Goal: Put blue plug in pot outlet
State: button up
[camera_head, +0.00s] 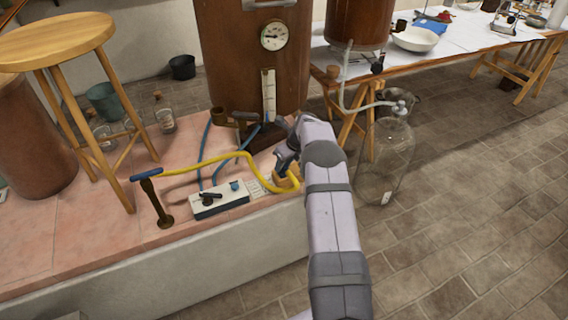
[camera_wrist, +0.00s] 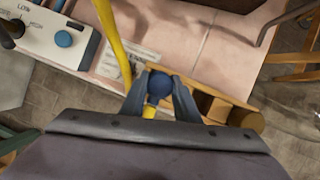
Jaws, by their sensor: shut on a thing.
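My gripper (camera_wrist: 158,88) is shut on a round blue plug (camera_wrist: 159,84), which sits between the two fingertips in the wrist view. A bit of yellow shows just below the plug. In the head view my gripper (camera_head: 286,160) is low over the pink tiled ledge, in front of the big copper pot (camera_head: 225,60), and hides the plug. The pot has a dial gauge and a white scale. Short brown pipe ends (camera_head: 218,116) show at its lower front, apart from my gripper; I cannot tell which is the outlet.
A yellow hose (camera_head: 205,160) runs from a blue end on a dark stand (camera_head: 155,203) towards my gripper. A white control box (camera_head: 218,200) with knobs, a paper label and a wooden piece (camera_wrist: 215,106) lie close by. A glass carboy (camera_head: 385,160) stands right; a stool stands left.

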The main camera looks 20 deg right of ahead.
jog(key=o, duration=1.2)
jog(key=shift+f, duration=0.1)
jog(key=shift+c, duration=0.2)
jog(key=shift+r+p, duration=2.6)
jog(key=shift+r, duration=0.9)
